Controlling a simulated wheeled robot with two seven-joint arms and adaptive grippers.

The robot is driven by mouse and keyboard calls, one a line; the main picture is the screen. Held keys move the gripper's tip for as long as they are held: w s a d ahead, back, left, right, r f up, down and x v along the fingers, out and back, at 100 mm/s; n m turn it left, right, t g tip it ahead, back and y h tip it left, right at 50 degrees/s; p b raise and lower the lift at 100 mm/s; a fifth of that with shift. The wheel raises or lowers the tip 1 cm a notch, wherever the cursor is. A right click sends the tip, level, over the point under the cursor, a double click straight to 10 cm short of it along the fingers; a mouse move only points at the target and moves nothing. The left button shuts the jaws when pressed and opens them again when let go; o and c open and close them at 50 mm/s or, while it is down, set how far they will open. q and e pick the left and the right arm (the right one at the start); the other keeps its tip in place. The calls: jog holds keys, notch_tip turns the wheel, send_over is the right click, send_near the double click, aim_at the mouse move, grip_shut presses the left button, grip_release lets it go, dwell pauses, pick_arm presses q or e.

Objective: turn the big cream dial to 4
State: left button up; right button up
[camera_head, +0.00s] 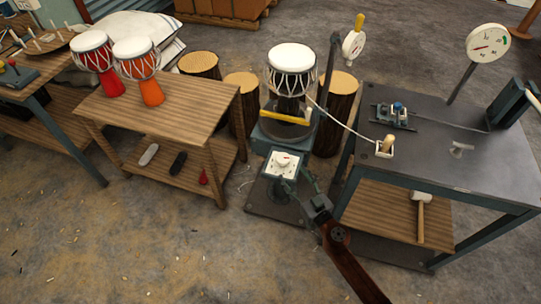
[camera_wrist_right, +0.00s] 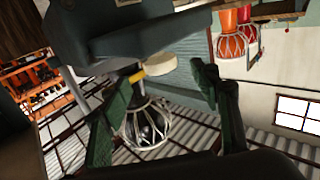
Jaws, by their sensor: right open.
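The big cream dial (camera_head: 284,161) is a round knob on a pale square plate, on a grey-green pedestal below the drum stand. My right gripper (camera_head: 294,184) is open just in front of the plate's lower right side. Its fingers point up toward the dial, and I see nothing between them. I cannot tell whether they touch the plate. The dial's marks are too small to read. My left gripper is not in view.
A white-headed drum (camera_head: 290,66) stands behind the dial, with a yellow bar below it. A dark metal table (camera_head: 440,158) is close on the right, with a gauge (camera_head: 488,43) above it. A wooden table (camera_head: 190,108) with two drums is on the left.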

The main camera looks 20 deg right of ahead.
aim_at(283, 159)
jog(key=shift+w+a+r, duration=0.15)
jog(key=shift+w+a, duration=0.05)
jog(key=shift+w, duration=0.9)
jog(key=w, duration=0.3)
jog(key=w+a, duration=0.1)
jog(key=w, duration=0.1)
jog(key=shift+w, duration=0.35)
jog(key=shift+w+a, duration=0.1)
jog(key=shift+w, duration=0.35)
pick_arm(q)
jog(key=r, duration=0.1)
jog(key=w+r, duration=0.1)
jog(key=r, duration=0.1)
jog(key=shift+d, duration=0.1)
pick_arm(e)
jog(key=shift+c, duration=0.2)
jog(key=c, duration=1.2)
